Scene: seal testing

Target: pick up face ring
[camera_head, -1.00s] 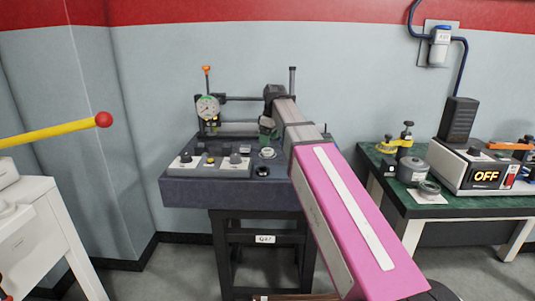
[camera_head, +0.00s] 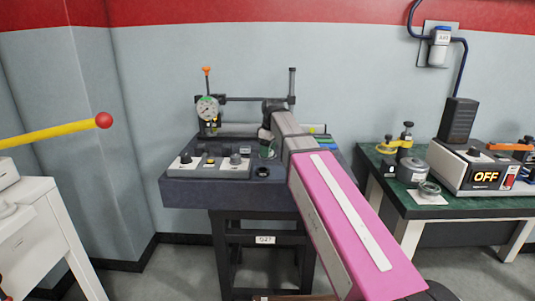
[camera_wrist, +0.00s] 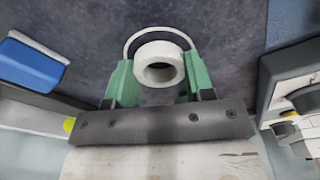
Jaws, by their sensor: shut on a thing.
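The face ring (camera_wrist: 158,49), a pale ring with a round hole, sits between the green fingers of my gripper (camera_wrist: 160,70) in the wrist view. The fingers press on it from both sides. A dark round spot with a white outline (camera_wrist: 150,33) lies on the dark slab behind the ring. In the head view my gripper (camera_head: 268,152) is low over the dark slab (camera_head: 215,190), right of the knob panel. The ring is hidden or too small to make out there. I cannot tell whether it still touches the slab.
A dial gauge (camera_head: 207,108) and a horizontal bar stand behind my gripper. The knob panel (camera_head: 212,166) is close on its left. A black button (camera_head: 262,172) is in front. A blue block (camera_wrist: 30,62) shows in the wrist view. A green-topped table (camera_head: 455,208) with instruments stands right.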

